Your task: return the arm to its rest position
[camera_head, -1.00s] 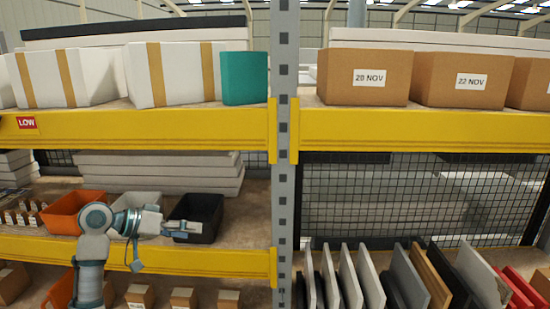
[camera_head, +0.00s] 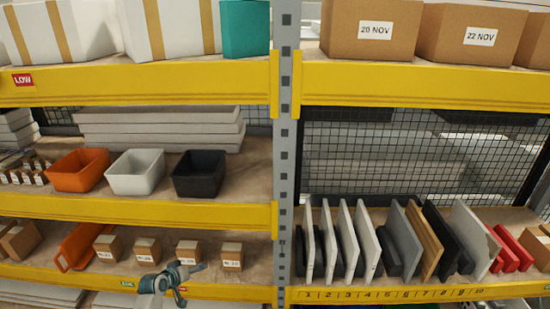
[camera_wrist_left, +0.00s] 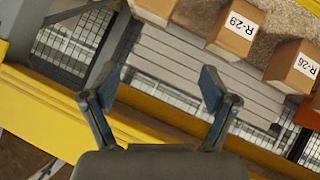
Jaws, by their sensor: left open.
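My left arm shows low in the head view, in front of the lower shelf. Its gripper (camera_head: 192,269) is in front of the small cardboard boxes and points right. In the left wrist view the gripper (camera_wrist_left: 155,85) has its two fingers spread wide with nothing between them. Beyond the fingers lie a yellow beam (camera_wrist_left: 175,122) and a stack of pale boards (camera_wrist_left: 205,82). A small box labelled R-29 (camera_wrist_left: 236,28) and one labelled R-26 (camera_wrist_left: 294,66) are at the upper right. My right gripper is not in view.
An orange bin (camera_head: 78,171), a light grey bin (camera_head: 136,172) and a black bin (camera_head: 199,174) stand on the middle shelf. A grey upright post (camera_head: 287,150) divides the rack. Several upright panels (camera_head: 360,240) stand in numbered slots at the right.

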